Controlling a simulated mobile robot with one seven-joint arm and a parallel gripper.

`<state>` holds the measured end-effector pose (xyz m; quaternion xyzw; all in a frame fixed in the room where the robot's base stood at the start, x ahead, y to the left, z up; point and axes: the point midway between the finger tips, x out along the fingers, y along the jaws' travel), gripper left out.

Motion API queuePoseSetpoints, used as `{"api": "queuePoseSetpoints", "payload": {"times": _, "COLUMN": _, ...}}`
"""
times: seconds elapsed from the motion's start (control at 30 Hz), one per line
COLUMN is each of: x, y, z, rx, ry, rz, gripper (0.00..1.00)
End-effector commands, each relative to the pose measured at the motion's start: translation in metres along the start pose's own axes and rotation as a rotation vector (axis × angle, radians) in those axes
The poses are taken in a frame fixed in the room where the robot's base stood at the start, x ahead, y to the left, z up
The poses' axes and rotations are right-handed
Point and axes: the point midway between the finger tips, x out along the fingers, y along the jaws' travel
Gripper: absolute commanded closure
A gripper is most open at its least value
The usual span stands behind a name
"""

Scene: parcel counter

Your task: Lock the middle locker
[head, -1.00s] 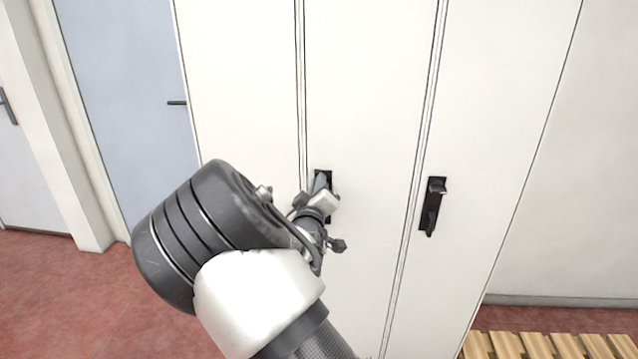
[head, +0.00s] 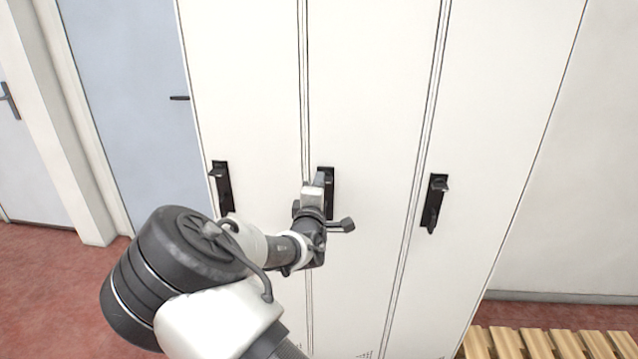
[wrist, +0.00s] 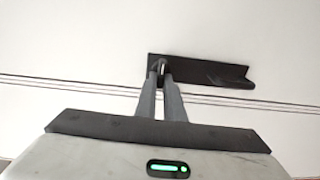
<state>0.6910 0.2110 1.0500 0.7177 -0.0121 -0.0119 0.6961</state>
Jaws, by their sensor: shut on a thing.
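The middle locker (head: 370,110) is a tall white door, and it looks closed. Its black lock plate with a handle (head: 329,190) is on the door's left side, partly hidden by my gripper. My gripper (head: 319,180) is at the upper part of this plate. In the wrist view the plate (wrist: 205,69) lies sideways, with the handle toward its right end. There my gripper's two grey fingers (wrist: 161,75) are shut on a small metal piece (wrist: 163,65) near the plate's left end. The fingertips hide most of that piece.
The left locker has a similar black handle (head: 222,187), and so does the right locker (head: 434,203). A blue door (head: 125,110) stands at the left. A slatted wooden bench (head: 550,342) is at the lower right. Red floor (head: 50,290) is free at the left.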

Motion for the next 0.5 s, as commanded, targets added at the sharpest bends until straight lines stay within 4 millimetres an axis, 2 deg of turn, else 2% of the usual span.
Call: {"api": "queuePoseSetpoints", "payload": {"times": 0.5, "x": 0.0000, "y": -0.0007, "z": -0.0004, "rx": -0.048, "ry": 0.001, "rz": 0.000, "gripper": 1.00}}
